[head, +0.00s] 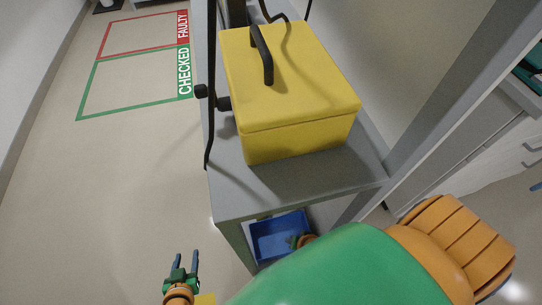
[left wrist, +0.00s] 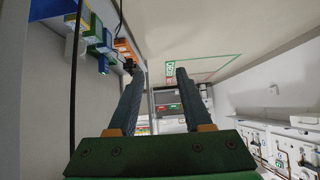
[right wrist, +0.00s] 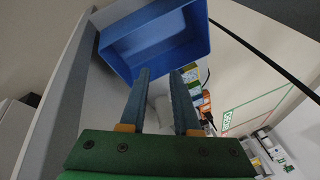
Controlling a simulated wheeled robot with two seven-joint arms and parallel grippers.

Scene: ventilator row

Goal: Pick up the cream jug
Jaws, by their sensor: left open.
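I cannot make out a cream jug for certain in any view. In the right wrist view a pale, rounded shape (right wrist: 158,100) shows between the fingers, too unclear to name. My left gripper (head: 183,258) is open and empty over the floor, left of the grey cart; its spread fingers also show in the left wrist view (left wrist: 160,75). My right gripper (right wrist: 160,75) has its fingers apart, with a blue bin (right wrist: 155,40) just beyond the tips. In the head view my right arm covers much of the lower right, and the bin (head: 270,238) shows low in the cart.
A yellow case (head: 290,100) with a black handle stands on the grey cart (head: 240,200). Black cables hang beside it. Floor outlines marked CHECKED (head: 130,85) and FAULTY (head: 140,35) lie empty at the upper left. White drawers (head: 505,150) stand at the right. The floor at left is clear.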

